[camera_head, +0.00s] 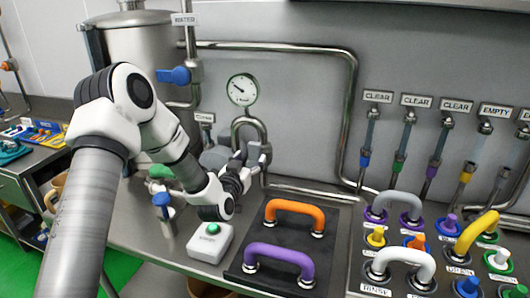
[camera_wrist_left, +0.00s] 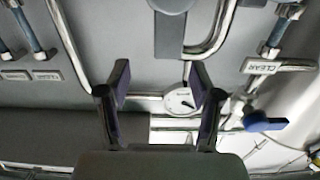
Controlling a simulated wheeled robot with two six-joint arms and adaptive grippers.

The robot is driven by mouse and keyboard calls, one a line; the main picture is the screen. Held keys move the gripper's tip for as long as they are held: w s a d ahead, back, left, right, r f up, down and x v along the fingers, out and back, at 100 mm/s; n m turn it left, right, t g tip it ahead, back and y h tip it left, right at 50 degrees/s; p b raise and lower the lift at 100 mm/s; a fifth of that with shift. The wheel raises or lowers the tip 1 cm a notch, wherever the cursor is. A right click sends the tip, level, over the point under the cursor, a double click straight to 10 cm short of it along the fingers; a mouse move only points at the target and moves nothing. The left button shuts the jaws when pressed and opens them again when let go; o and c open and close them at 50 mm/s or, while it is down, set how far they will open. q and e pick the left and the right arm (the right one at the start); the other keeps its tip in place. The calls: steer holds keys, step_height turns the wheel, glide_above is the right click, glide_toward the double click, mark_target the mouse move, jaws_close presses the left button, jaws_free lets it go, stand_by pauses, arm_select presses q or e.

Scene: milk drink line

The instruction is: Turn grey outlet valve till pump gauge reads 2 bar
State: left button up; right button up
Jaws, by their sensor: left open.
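The round white pump gauge (camera_head: 242,90) is on the grey back wall. Its dark needle points to the upper left, but the scale is too small to read. The gauge also shows in the left wrist view (camera_wrist_left: 180,101), beyond the gap between the fingers. My left gripper (camera_head: 262,157) is open below the gauge, in front of the bent grey pipe. Its two fingers stand apart in the left wrist view (camera_wrist_left: 160,85), with nothing seen between them close up. A grey body (camera_head: 214,157) sits behind the gripper. I cannot tell whether it includes the grey outlet valve. My right gripper is out of view.
A blue-handled valve (camera_head: 174,75) is on the pipe by the steel tank (camera_head: 140,50). A white box with a green button (camera_head: 211,230) stands below my arm. Orange (camera_head: 295,208) and purple (camera_head: 280,254) handles are on a black mat. Several coloured fittings crowd the right.

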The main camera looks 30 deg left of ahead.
mark_target(254, 149)
arm_select(q)
steer(key=w+a, duration=0.1)
steer(key=w+a+p, duration=0.1)
steer(key=w, duration=0.1)
steer(key=shift+w+a, duration=0.2)
steer(key=shift+a, duration=0.1)
steer(key=w+p, duration=0.1)
steer(key=w, duration=0.2)
steer(key=shift+d, duration=0.1)
steer(key=shift+w+f, duration=0.1)
steer(key=shift+w, duration=0.25)
steer(key=shift+s+a, duration=0.1)
steer(key=shift+a, duration=0.25)
steer(key=shift+c, duration=0.7)
steer(key=shift+d, duration=0.15)
jaws_close()
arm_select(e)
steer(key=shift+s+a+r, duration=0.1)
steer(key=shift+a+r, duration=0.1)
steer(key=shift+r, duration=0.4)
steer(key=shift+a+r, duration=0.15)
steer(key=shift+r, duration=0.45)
